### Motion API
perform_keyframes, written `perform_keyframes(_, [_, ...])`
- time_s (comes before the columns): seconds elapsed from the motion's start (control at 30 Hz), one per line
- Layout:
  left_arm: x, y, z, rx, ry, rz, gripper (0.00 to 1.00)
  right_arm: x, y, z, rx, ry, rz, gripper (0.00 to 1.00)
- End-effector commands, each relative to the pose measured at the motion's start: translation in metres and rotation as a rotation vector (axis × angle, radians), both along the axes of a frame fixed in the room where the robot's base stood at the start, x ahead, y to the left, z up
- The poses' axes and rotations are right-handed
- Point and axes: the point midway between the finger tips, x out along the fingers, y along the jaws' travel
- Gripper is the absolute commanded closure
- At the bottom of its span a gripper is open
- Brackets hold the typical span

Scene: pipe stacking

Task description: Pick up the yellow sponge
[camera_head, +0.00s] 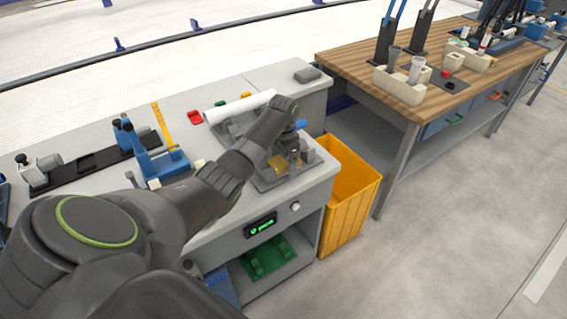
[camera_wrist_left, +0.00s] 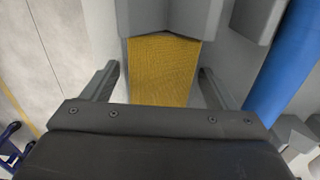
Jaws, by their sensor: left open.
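The yellow sponge (camera_wrist_left: 165,72) is a flat-faced yellow block in the left wrist view. Its far end meets a grey block-like holder (camera_wrist_left: 172,18). In the head view a small part of the sponge (camera_head: 277,163) shows in the grey fixture near the workbench's right end. My left gripper (camera_head: 291,158) is over that fixture. In the left wrist view my left gripper (camera_wrist_left: 158,72) is open, with one finger on each side of the sponge and a gap at both sides. The sponge's near end is hidden by the gripper body. My right gripper is not in view.
A blue cylindrical part (camera_wrist_left: 285,75) stands close on the right in the wrist view. The grey workbench (camera_head: 262,75) also holds a white roll (camera_head: 240,106) and a blue clamp-like tool (camera_head: 165,165). A yellow bin (camera_head: 345,205) stands beside the bench; a wooden table (camera_head: 350,62) is beyond.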

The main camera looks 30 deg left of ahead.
Motion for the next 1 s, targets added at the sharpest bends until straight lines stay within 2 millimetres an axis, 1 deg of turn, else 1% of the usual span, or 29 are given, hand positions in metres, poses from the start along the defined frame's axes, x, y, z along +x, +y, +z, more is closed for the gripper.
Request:
perform_keyframes(0.17, [0.0001, 0.0000, -0.0003, 0.000, -0.001, 0.000, 0.20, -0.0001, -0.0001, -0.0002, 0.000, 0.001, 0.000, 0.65])
perform_keyframes(0.2, [0.0001, 0.0000, -0.0002, 0.000, -0.001, 0.000, 0.23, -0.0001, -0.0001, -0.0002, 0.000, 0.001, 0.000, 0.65])
perform_keyframes(0.5, [0.0002, 0.0000, 0.0001, 0.000, -0.001, 0.000, 0.62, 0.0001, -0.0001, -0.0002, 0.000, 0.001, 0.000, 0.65])
perform_keyframes(0.57, [0.0003, 0.0001, 0.0003, 0.000, -0.001, 0.000, 0.68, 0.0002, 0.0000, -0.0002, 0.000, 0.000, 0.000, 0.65])
perform_keyframes(0.83, [0.0002, -0.0005, 0.0010, 0.000, -0.001, 0.000, 0.68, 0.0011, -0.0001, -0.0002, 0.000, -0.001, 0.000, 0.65])
perform_keyframes(1.0, [-0.0010, -0.0048, 0.0055, 0.000, -0.003, 0.000, 0.68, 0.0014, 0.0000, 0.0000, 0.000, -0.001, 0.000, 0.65])
